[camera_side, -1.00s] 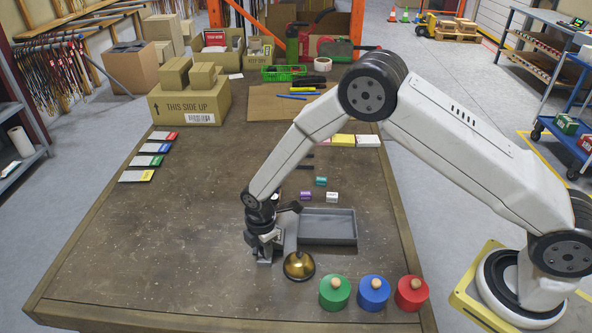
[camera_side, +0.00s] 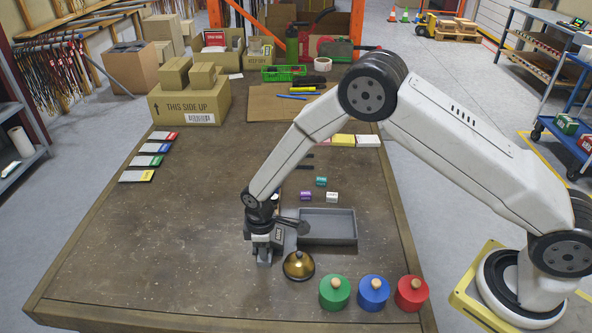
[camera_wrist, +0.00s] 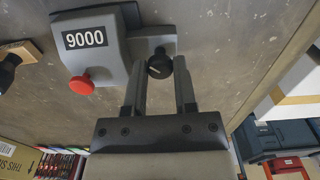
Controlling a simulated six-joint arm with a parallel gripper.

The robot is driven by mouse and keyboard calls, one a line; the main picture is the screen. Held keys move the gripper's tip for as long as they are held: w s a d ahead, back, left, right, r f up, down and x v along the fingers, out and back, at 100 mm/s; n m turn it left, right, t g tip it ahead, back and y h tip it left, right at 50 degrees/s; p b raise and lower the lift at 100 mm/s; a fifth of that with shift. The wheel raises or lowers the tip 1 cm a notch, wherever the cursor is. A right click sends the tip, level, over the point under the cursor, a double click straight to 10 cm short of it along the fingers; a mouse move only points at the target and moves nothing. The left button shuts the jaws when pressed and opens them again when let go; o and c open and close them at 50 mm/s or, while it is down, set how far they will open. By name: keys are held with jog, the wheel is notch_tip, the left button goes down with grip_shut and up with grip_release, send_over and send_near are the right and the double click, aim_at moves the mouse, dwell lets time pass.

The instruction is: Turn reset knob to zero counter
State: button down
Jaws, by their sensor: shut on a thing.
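The counter (camera_wrist: 108,50) is a grey housing in the wrist view, with a white-on-black display (camera_wrist: 84,37) reading 9000 and a red button (camera_wrist: 81,85) on it. The black reset knob (camera_wrist: 159,64), with a light pointer line, sits on a grey part at the counter's side. My gripper (camera_wrist: 161,76) is shut on the knob, one finger on each side of it. In the side view my gripper (camera_side: 265,254) points straight down near the table's front and hides most of the counter and the knob.
A brass bell (camera_side: 298,266) stands just right of my gripper, and a grey tray (camera_side: 327,225) lies behind it. Green (camera_side: 335,293), blue (camera_side: 373,293) and red (camera_side: 411,293) knobbed cylinders stand at front right.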

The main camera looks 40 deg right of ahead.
jog(key=m, duration=0.4)
jog(key=shift+m, duration=0.3)
jog(key=m, duration=0.4)
dwell(0.3)
jog(key=shift+c, duration=2)
grip_release()
jog(key=shift+r, duration=0.1)
jog(key=shift+r, duration=3.85)
